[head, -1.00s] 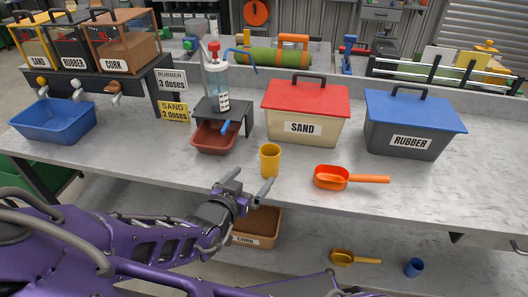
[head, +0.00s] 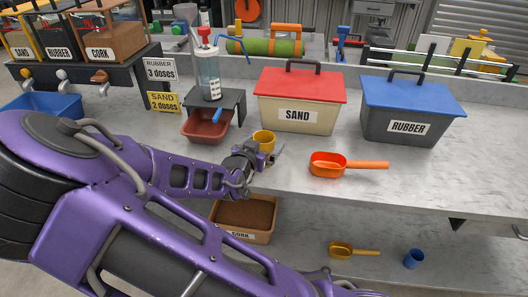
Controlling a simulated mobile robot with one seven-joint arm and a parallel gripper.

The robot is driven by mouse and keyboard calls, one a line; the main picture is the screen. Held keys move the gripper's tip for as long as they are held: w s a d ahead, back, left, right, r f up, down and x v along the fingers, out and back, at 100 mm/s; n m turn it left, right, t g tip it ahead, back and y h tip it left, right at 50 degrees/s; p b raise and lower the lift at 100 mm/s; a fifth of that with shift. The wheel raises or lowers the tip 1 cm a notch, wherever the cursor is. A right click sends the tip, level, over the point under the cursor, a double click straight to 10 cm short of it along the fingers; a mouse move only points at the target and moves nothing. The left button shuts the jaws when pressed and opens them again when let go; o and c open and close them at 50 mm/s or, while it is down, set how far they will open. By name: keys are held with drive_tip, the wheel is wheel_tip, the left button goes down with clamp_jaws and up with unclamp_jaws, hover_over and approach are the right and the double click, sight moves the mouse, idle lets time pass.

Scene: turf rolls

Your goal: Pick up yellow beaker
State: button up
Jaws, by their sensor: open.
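The yellow beaker (head: 264,139) stands upright on the grey counter (head: 320,195), in front of the sand box and right of the dark red tray. My gripper (head: 268,152) is at the beaker, reaching in from the lower left. It is open, with its fingers by the beaker's body. The gripper hides the beaker's lower part, so I cannot tell whether the fingers touch it.
An orange scoop (head: 330,165) lies to the right. The sand box (head: 300,100) and rubber box (head: 410,112) stand behind. The dispenser stand with the dark red tray (head: 206,126) is at the back left. A cork bin (head: 245,220) sits below the counter edge.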

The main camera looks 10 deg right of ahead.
drive_tip(key=c, duration=1.4)
drive_tip(key=shift+r, duration=0.1)
wheel_tip(320, 180, up, 10)
drive_tip(key=p, duration=0.4)
